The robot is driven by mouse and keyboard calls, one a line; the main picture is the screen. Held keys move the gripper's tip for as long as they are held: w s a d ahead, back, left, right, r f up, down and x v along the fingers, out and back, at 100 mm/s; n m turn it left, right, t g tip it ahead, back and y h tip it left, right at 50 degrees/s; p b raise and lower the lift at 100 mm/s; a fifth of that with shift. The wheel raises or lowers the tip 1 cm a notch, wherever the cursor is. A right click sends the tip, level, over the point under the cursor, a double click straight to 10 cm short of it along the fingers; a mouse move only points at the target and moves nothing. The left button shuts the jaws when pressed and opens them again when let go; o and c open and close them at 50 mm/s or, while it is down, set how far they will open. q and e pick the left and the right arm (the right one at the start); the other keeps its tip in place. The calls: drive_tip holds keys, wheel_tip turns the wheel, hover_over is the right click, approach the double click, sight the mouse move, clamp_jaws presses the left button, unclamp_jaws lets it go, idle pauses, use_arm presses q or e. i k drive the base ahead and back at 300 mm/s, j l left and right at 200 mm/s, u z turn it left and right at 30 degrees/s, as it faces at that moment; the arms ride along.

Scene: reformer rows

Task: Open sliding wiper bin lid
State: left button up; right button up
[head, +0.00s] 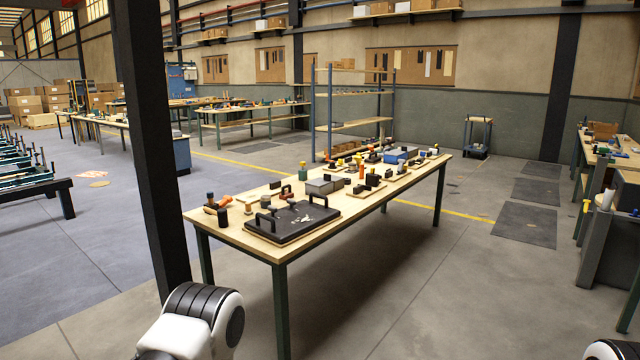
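I cannot tell for sure which thing is the wiper bin. A grey box (325,186) with a flat top sits mid-table on the wooden workbench (226,231). A blue box (401,155) stands toward the bench's far end. Both are too small to tell whether a lid is slid open. Neither gripper is in view. Only white and black parts of my arms show at the bottom edge, well short of the bench.
A dark post (151,140) stands left of the bench. An open shelf rack (352,126) stands behind it. Other benches stand at the back left (254,112) and right edge. The concrete floor right of the bench is clear, with dark mats (524,224) farther right.

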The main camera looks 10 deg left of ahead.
sight(319, 181)
drive_tip(key=i, duration=1.35)
drive_tip(key=l+z, duration=0.05)
drive_tip(key=l, duration=0.05)
